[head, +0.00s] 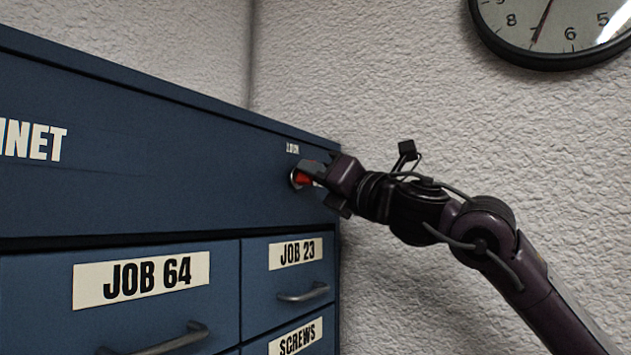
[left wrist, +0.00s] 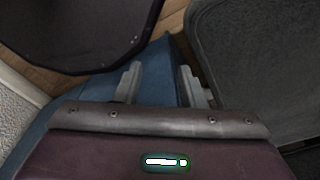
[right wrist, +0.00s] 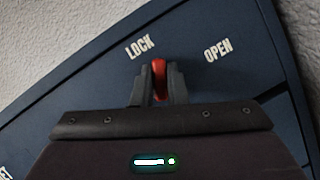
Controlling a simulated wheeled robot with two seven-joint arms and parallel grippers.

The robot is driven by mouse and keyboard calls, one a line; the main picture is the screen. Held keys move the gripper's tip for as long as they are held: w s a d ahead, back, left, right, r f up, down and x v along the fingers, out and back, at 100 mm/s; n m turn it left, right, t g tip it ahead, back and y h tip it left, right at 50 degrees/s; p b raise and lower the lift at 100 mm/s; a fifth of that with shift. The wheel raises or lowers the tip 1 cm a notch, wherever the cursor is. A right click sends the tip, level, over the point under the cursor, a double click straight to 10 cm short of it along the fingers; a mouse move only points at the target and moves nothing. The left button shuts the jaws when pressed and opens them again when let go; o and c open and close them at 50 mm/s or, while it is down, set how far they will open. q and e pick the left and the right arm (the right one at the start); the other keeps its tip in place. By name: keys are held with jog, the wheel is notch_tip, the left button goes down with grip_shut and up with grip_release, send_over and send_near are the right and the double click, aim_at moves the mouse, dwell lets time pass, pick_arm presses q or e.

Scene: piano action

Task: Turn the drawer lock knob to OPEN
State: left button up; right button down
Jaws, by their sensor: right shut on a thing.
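The red lock knob (head: 302,179) is on the upper right of the blue cabinet front (head: 180,150), below the LOCK label (head: 293,149). In the right wrist view the knob (right wrist: 159,80) stands between the fingers of my right gripper (right wrist: 158,88), which is shut on it. The knob sits nearer the LOCK label (right wrist: 140,46) than the OPEN label (right wrist: 218,50). In the head view my right gripper (head: 318,174) hides part of the knob and the OPEN label. My left gripper (left wrist: 163,82) is open, with nothing between its fingers, and is out of the head view.
Drawers labelled JOB 64 (head: 141,277) and JOB 23 (head: 296,252), with protruding handles, lie below the knob. A textured wall (head: 400,90) with a clock (head: 550,25) is behind the cabinet. Dark rounded objects flank my left gripper above a wooden floor (left wrist: 172,25).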

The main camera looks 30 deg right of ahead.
jog(key=shift+w+d+f+m+g+h+p, duration=0.1)
jog(key=shift+m+g+h+p, duration=0.85)
jog(key=shift+m, duration=1.5)
jog(key=shift+s+f+m+g+h+p, duration=0.1)
jog(key=shift+m+g+h+p, duration=0.35)
jog(key=shift+m+p, duration=1.5)
jog(key=shift+w+d+f+m+g+h+p, duration=0.1)
jog(key=shift+m+g+h+p, duration=0.5)
jog(key=shift+m, duration=2.4)
jog(key=shift+h, duration=0.3)
jog(key=c, duration=1.4)
grip_release()
jog(key=shift+c, duration=0.2)
jog(key=shift+w+a+f, duration=0.1)
jog(key=shift+w, duration=0.05)
